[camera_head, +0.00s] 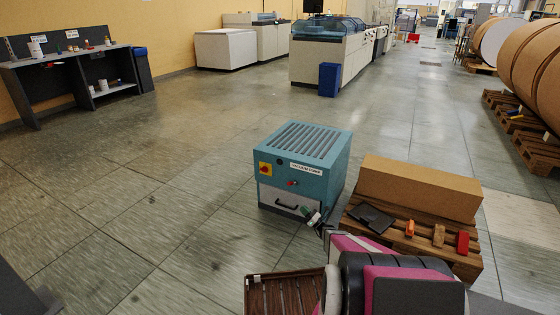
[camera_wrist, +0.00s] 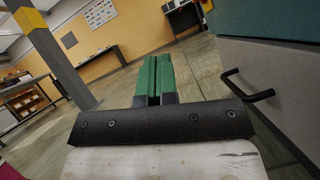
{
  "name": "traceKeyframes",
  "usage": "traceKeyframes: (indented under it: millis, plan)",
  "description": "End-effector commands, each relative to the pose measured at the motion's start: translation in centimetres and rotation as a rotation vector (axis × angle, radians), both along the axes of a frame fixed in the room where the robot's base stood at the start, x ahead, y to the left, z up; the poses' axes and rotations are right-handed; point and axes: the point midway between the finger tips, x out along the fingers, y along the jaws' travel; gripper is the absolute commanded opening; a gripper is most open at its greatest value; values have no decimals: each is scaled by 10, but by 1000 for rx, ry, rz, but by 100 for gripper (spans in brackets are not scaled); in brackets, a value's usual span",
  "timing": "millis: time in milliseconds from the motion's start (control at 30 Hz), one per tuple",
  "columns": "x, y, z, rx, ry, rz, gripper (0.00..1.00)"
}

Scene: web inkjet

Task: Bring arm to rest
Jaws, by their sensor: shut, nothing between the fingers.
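My gripper (camera_wrist: 153,80) shows in the wrist view with its two green fingers together and nothing held between them. In the head view my gripper (camera_head: 314,217) is small, in front of the lower front of the teal vacuum pump box (camera_head: 321,142). My arm reaches out from the bottom of the head view toward the box. The black handle (camera_wrist: 249,85) of the box's grey lower part shows to the right of the fingers in the wrist view. Whether the gripper touches the box cannot be told.
A wooden pallet (camera_head: 468,262) right of the box carries a cardboard box (camera_head: 420,188) and several small items. A slatted brown tray (camera_head: 262,297) is at the bottom. A dark workbench (camera_head: 50,82) stands at the back left. The floor left of the box is clear.

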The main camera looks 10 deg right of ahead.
Motion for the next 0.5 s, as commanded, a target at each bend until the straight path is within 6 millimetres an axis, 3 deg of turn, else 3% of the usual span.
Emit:
traceKeyframes:
  millis: [133, 267, 500]
  plan:
    - [-10, 18, 19, -81, -17, 37, 0]
    - [-30, 52, 50, -253, -62, 113, 0]
    - [-92, 116, 107, -687, -224, 314, 0]
